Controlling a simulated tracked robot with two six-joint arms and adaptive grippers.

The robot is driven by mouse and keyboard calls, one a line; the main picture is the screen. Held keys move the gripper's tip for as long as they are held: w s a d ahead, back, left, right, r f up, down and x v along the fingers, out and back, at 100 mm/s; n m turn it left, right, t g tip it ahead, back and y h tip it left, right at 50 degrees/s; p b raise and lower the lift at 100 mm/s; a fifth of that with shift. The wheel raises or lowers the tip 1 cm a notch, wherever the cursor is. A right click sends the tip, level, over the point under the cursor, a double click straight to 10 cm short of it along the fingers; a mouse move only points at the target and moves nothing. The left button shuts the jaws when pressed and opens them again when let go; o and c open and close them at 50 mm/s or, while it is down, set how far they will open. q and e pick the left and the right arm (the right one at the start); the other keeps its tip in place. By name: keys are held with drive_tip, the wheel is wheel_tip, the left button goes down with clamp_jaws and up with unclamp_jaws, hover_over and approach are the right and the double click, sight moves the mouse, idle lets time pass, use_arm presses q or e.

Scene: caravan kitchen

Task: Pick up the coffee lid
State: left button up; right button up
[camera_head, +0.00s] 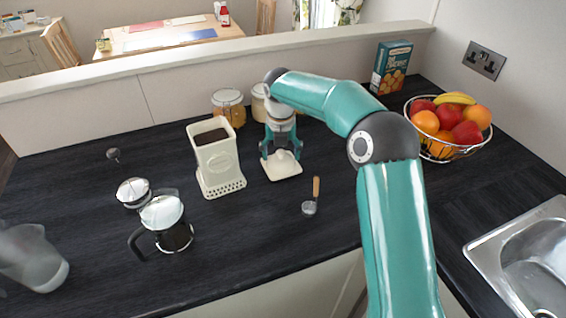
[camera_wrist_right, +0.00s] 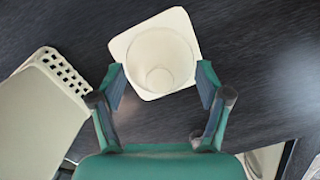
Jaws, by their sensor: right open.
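The coffee lid is a cream square piece (camera_head: 284,172) with a raised round part in its middle, lying on the dark counter. In the right wrist view the lid (camera_wrist_right: 148,88) shows its square edge around a hollow round part. My right gripper (camera_head: 281,153) points down over the lid. Its fingers (camera_wrist_right: 162,86) are open, one on each side of the round part, with nothing clamped between them. I cannot tell the exact height of the fingertips. The cream coffee canister (camera_head: 218,160) stands open just left of the lid, dark coffee inside. My left gripper is not in view.
The canister's side also shows in the wrist view (camera_wrist_right: 30,125), close to the left finger. A small scoop (camera_head: 309,208) lies right of the lid. Jars (camera_head: 229,107) stand behind. A French press (camera_head: 170,232) and a fruit basket (camera_head: 448,125) stand farther off.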

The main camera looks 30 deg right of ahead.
drive_tip(key=shift+f, duration=0.25)
drive_tip(key=shift+r, duration=0.1)
drive_tip(key=c, duration=1.2)
drive_tip(key=shift+s, duration=0.1)
drive_tip(key=shift+c, duration=1.1)
